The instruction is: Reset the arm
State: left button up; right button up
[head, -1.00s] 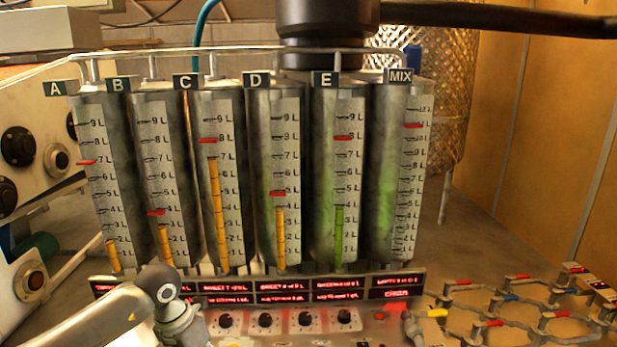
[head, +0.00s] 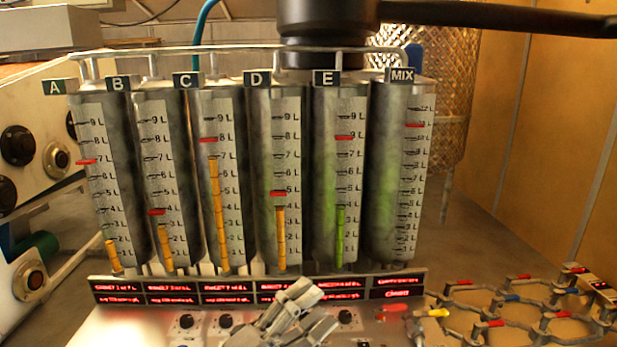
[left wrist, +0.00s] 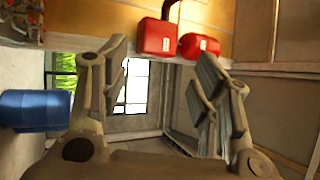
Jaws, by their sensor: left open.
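My left gripper (head: 296,312) is in front of the panel at the bottom centre of the head view, below the cylinders marked D and E. In the left wrist view its two fingers (left wrist: 164,82) stand wide apart with nothing between them. It covers part of the panel's knobs and red displays. Whether it touches the panel I cannot tell. My right gripper does not show in either view.
Several graduated cylinders (head: 222,240) marked A to E and MIX stand behind the display strip (head: 228,291). A hexagonal pipe frame (head: 520,312) lies at the right. The wrist view shows red canisters (left wrist: 158,36) and a blue barrel (left wrist: 35,110).

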pick_arm(q)
jog(key=w+a+f+n+t+y, duration=0.1)
jog(key=a+f+n+t+y, duration=0.25)
jog(key=a+n+y, duration=0.45)
jog(key=w+a+f+n+t+y, duration=0.2)
jog(key=a+f+n+y, duration=0.3)
jog(key=n, duration=0.4)
jog(key=s+a+f+n+g+y, duration=0.5)
jog(key=s+a+f+n+g, duration=0.15)
jog(key=f, duration=0.45)
jog(key=s+a+f+n+g, duration=0.1)
jog(key=s+f+g, duration=0.4)
jog(key=s, duration=0.6)
jog(key=s+f+n+g, duration=0.1)
jog(key=s+f+g, duration=0.4)
jog(key=s, duration=0.5)
notch_tip(320, 180, down, 28)
jog(key=s+b, duration=0.1)
jog(key=s+a+f+g+b, duration=0.1)
jog(key=s+a+f, duration=0.2)
jog(key=s+f, duration=1.4)
jog(key=shift+a+f+b, duration=0.15)
jog(key=shift+f+b, duration=0.15)
jog(key=shift+f, duration=0.25)
